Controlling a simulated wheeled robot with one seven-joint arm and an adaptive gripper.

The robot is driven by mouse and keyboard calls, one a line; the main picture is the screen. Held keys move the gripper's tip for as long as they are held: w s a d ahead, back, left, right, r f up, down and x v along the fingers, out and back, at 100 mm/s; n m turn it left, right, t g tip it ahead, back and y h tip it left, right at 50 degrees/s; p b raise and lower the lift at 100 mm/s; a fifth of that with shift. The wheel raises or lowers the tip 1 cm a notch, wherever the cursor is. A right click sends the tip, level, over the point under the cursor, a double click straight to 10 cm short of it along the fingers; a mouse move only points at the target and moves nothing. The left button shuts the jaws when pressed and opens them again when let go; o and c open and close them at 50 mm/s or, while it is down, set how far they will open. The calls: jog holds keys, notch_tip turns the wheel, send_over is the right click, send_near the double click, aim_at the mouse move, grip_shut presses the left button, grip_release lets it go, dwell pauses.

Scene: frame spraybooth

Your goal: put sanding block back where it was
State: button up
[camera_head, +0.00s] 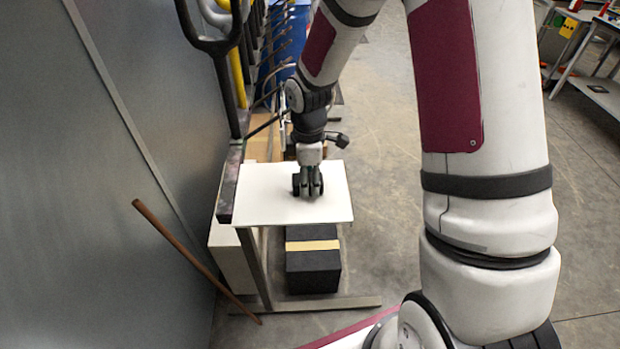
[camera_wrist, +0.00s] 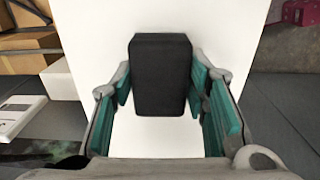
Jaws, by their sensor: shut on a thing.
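The sanding block (camera_wrist: 160,75) is a black rounded block. In the wrist view it lies between the two green-padded fingers of my gripper (camera_wrist: 165,95), over a white table top (camera_wrist: 165,140). In the head view my gripper (camera_head: 310,192) points down at the white table top (camera_head: 260,205), shut on the block. Only a dark bit of the block (camera_head: 296,185) shows beside the fingers; the rest is hidden. The block is at or very near the table surface; I cannot tell whether it touches.
The table top is otherwise bare. A grey wall (camera_head: 100,150) runs close along the left, with a wooden stick (camera_head: 190,255) leaning there. A black box with a tan band (camera_head: 312,268) stands under the table. Cardboard boxes (camera_wrist: 100,35) stand beyond. Open floor (camera_head: 390,160) lies to the right.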

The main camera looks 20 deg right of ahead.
aim_at(309, 179)
jog(key=o, duration=1)
notch_tip(309, 179, up, 12)
jog(key=b, duration=0.1)
jog(key=s+r+m+t, duration=0.5)
jog(key=s+r+m, duration=0.9)
jog(key=s, duration=0.6)
notch_tip(309, 179, up, 2)
jog(key=shift+a+r+t, duration=0.1)
jog(key=shift+a+t, duration=0.05)
jog(key=shift+t, duration=0.15)
